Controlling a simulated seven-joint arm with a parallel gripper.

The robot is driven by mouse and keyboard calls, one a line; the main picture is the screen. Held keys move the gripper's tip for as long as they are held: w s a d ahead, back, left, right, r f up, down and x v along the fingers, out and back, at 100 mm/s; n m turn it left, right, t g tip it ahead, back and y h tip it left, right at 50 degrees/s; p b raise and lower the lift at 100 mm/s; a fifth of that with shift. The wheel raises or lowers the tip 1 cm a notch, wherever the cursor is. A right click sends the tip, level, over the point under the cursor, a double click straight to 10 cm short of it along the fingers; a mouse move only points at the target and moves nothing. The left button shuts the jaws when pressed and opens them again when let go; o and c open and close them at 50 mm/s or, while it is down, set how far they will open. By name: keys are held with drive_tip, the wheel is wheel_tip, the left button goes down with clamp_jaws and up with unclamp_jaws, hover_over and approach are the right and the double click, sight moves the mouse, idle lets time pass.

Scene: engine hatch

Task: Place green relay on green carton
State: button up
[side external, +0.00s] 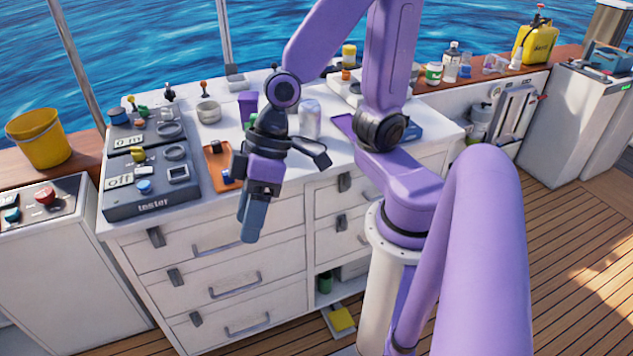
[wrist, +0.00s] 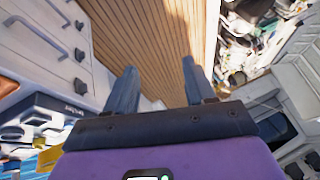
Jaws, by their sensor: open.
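My gripper (side external: 250,225) hangs in front of the white drawer cabinet, fingers pointing down. In the wrist view the two fingers (wrist: 158,65) are apart with nothing between them, above the plank deck. I cannot surely pick out the green relay or green carton. Small green pieces (side external: 141,111) show at the tester on the counter's left. A purple box (side external: 247,104) stands behind my gripper, with a bit of green beside it, partly hidden. A dark green cylinder (side external: 325,282) stands in the cabinet's low open shelf.
The tester (side external: 150,207) is a dark case with knobs and on/off panels. An orange tray (side external: 218,165) lies right of it. A clear jar (side external: 310,120) stands on the counter behind my gripper. A yellow bucket (side external: 38,138) stands at the left. The deck (side external: 560,220) at right is clear.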

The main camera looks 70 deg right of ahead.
drive_tip(key=s+d+n+g+h, duration=0.1)
drive_tip(key=s+d+n+h, duration=0.3)
drive_tip(key=s+d, duration=0.3)
drive_tip(key=d+r+n, duration=0.1)
drive_tip(key=d, duration=0.2)
drive_tip(key=shift+s+n+h, duration=0.2)
drive_tip(key=shift+n+h, duration=0.1)
drive_tip(key=shift+h, duration=0.1)
idle(0.5)
